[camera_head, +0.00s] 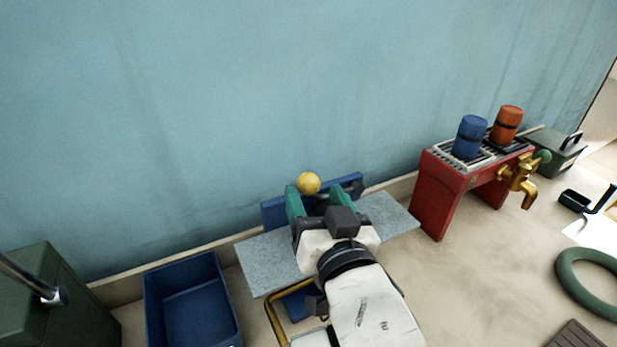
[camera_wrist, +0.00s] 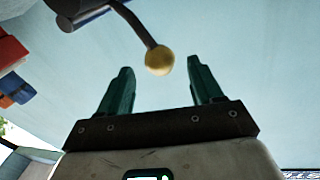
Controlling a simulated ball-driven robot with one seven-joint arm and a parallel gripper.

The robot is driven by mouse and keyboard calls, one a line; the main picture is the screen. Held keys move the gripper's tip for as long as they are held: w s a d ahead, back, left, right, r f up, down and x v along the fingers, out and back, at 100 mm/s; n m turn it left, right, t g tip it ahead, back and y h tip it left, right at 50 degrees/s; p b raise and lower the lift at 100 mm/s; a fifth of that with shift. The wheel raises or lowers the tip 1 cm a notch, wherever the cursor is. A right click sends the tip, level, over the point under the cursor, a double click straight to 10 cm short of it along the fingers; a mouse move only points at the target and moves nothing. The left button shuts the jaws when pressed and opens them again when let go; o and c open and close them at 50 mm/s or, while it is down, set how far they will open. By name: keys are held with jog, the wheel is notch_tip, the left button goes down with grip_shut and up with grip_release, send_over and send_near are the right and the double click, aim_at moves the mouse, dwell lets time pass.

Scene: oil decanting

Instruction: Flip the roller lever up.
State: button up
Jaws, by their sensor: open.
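The roller lever ends in a yellow ball knob (camera_head: 308,183) that stands just past my fingertips in the head view. In the wrist view the knob (camera_wrist: 159,60) hangs on a bent dark rod (camera_wrist: 134,25) between and slightly beyond my two green fingers. My gripper (camera_head: 320,200) is open, with clear space around the knob. It also shows in the wrist view (camera_wrist: 158,85). My gripper hides the middle of the mechanism.
A grey speckled plate (camera_head: 270,262) lies under my gripper. A blue bin (camera_head: 190,300) stands at the left, beside a dark green box (camera_head: 55,300). A red stand (camera_head: 440,205) with a blue canister (camera_head: 470,135), an orange canister (camera_head: 507,123) and a brass tap (camera_head: 520,180) stands at the right.

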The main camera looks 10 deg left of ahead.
aim_at(312, 191)
jog(key=shift+p+x, duration=0.3)
jog(key=shift+x, duration=1.9)
grip_shut()
